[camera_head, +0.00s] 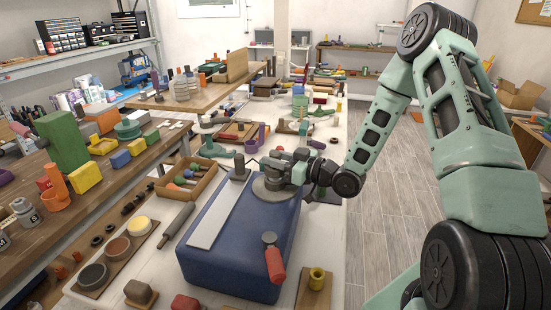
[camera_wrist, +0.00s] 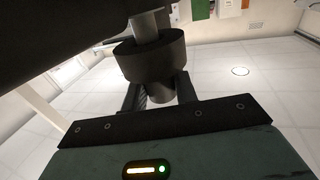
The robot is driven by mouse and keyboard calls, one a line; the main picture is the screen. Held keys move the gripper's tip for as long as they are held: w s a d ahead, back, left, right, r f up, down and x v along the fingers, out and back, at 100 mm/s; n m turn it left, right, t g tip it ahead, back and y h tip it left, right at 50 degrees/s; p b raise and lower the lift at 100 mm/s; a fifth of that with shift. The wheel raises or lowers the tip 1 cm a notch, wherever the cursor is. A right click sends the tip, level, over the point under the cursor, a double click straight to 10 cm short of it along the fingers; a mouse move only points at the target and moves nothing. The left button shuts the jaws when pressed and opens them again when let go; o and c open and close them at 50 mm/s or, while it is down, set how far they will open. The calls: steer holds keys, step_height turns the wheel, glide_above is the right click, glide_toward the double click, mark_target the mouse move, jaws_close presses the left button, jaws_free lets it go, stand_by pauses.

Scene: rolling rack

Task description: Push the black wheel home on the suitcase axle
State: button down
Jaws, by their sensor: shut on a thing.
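The blue suitcase (camera_head: 235,250) lies on the white table in the head view. My gripper (camera_wrist: 158,88) is at its far right part in that view, where my wrist hides the fingers and the wheel. In the wrist view, the black wheel (camera_wrist: 150,56) sits around a grey axle (camera_wrist: 147,27). Some bare axle shows between the wheel and the dark body above, and a grey stub shows below the wheel. My two dark fingers stand on either side of the wheel's lower part, shut on it. The exact contact is partly hidden.
A red-handled tool (camera_head: 273,262) lies at the suitcase's near end, and a pale strip (camera_head: 213,218) lies along its top. An open parts box (camera_head: 187,183) stands to the left. A brass-coloured ring on a board (camera_head: 316,281) is at the near right. Floor to the right is clear.

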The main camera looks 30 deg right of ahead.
steer(key=shift+f+b, duration=0.5)
steer(key=shift+f, duration=0.2)
steer(key=shift+f, duration=0.1)
steer(key=c, duration=1)
jaws_free()
steer(key=b+v, duration=0.3)
steer(key=v, duration=1.4)
steer(key=shift+s+b, duration=0.2)
steer(key=shift+b, duration=0.2)
steer(key=shift+w, duration=0.1)
